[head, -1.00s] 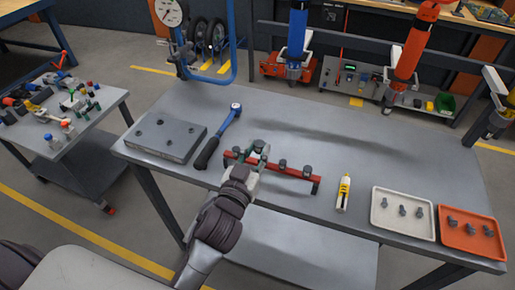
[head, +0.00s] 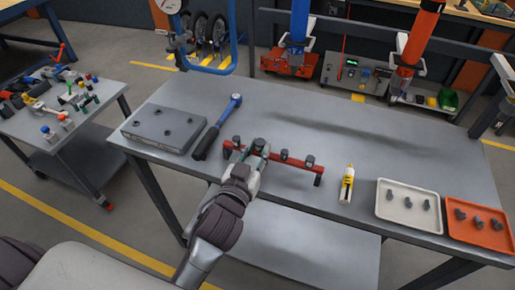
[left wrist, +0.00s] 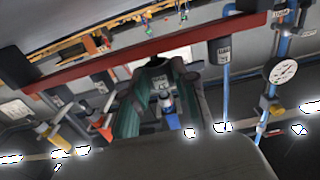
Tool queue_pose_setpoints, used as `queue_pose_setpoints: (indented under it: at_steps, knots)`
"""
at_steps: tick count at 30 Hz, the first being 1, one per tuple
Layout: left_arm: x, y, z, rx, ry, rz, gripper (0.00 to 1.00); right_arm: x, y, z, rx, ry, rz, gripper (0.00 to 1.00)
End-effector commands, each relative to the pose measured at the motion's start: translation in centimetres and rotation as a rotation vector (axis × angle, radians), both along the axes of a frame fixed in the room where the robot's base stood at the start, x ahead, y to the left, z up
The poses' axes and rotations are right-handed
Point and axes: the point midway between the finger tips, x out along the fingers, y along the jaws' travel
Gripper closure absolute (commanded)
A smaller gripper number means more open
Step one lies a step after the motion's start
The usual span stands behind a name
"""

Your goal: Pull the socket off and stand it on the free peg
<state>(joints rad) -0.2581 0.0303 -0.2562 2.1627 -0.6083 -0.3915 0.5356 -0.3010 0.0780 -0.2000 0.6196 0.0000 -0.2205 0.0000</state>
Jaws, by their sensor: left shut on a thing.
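The red rail (head: 297,161) lies near the front of the grey table, with several dark sockets or pegs along it. My left gripper (head: 258,148) is shut on a dark socket (head: 259,142) at the left half of the rail. In the left wrist view its green-grey fingers (left wrist: 162,100) stand on both sides of the dark socket (left wrist: 157,62), in front of the rail (left wrist: 90,72). Whether the socket still sits on its peg is unclear. Another dark socket (left wrist: 219,50) shows beside it. I cannot tell which peg is bare. My right gripper is not in view.
A torque wrench (head: 217,127) and a grey holed plate (head: 160,130) lie left of the rail. To the right are a yellow-and-white tube (head: 347,184), a white tray (head: 390,212) and an orange tray (head: 470,233) with bolts. The table behind the rail is clear.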

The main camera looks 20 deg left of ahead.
Motion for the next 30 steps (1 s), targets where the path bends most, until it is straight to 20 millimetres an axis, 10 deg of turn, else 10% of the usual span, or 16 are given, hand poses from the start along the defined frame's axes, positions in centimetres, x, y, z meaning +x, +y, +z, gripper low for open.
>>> queue_pose_setpoints:
  at_steps: [21, 22, 30]
  knots:
    - [0.0, 0.0, -1.1, 0.000, 0.000, 0.000, 1.00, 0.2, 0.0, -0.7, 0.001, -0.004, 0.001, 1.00]
    - [0.0, 0.0, -1.0, 0.000, 0.000, 0.000, 0.69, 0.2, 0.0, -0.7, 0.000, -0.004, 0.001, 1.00]
    - [0.0, 0.0, -1.0, 0.000, 0.000, 0.000, 0.43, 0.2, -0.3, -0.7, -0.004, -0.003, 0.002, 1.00]
